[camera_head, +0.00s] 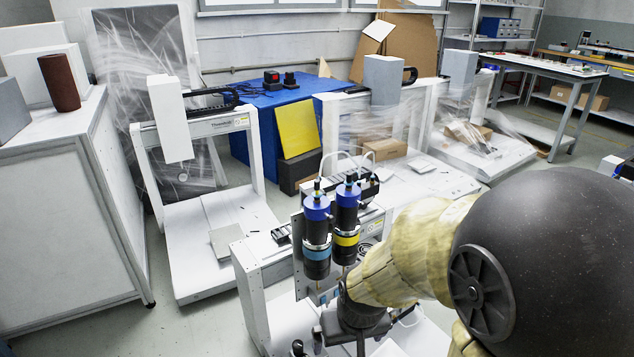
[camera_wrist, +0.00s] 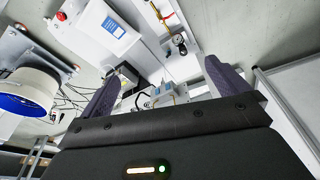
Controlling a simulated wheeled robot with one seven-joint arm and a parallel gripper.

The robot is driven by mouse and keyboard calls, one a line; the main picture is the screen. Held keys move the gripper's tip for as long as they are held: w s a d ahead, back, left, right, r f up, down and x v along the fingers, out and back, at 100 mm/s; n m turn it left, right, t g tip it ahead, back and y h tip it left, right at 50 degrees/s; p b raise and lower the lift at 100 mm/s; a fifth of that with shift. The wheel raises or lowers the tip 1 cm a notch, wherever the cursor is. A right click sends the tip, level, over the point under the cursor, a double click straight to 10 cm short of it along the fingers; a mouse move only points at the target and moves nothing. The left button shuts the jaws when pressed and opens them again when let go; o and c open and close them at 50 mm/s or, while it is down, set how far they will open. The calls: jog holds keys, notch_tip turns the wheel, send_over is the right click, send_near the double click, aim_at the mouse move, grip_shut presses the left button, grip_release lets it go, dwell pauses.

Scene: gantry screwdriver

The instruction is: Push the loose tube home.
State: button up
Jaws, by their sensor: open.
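My gripper (camera_wrist: 162,70) is open in the wrist view, its two dark purple fingers apart with nothing clasped between them. Beyond and between the fingers are small pale grey-blue fittings (camera_wrist: 163,90) and thin lines on the white gantry. I cannot tell which line is the loose tube or how it sits in its port. In the head view, two screwdrivers with blue caps stand side by side, one with a light blue band (camera_head: 317,251) and one with a yellow band (camera_head: 346,239). White tubes (camera_head: 343,160) arch above them. My arm hides much of the gantry behind it.
In the wrist view, a white box with a blue label (camera_wrist: 113,26) and a blue-ended cylinder (camera_wrist: 25,103) stand left of the fingers. A small dark gauge-like part (camera_wrist: 179,41) lies beyond them. In the head view, another white gantry (camera_head: 205,230) stands at left.

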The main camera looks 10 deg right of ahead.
dwell(0.5)
jog(key=c, duration=0.3)
jog(key=shift+r+p, duration=0.3)
jog(key=c, duration=0.3)
jog(key=p+v, duration=0.2)
jog(key=w+p+v, duration=0.1)
jog(key=p+v, duration=0.2)
jog(key=w+p+v, duration=0.1)
jog(key=p+v, duration=0.2)
jog(key=shift+s+r, duration=0.1)
jog(key=shift+r, duration=0.25)
grip_shut()
jog(key=shift+r+p, duration=0.3)
jog(key=shift+p, duration=0.25)
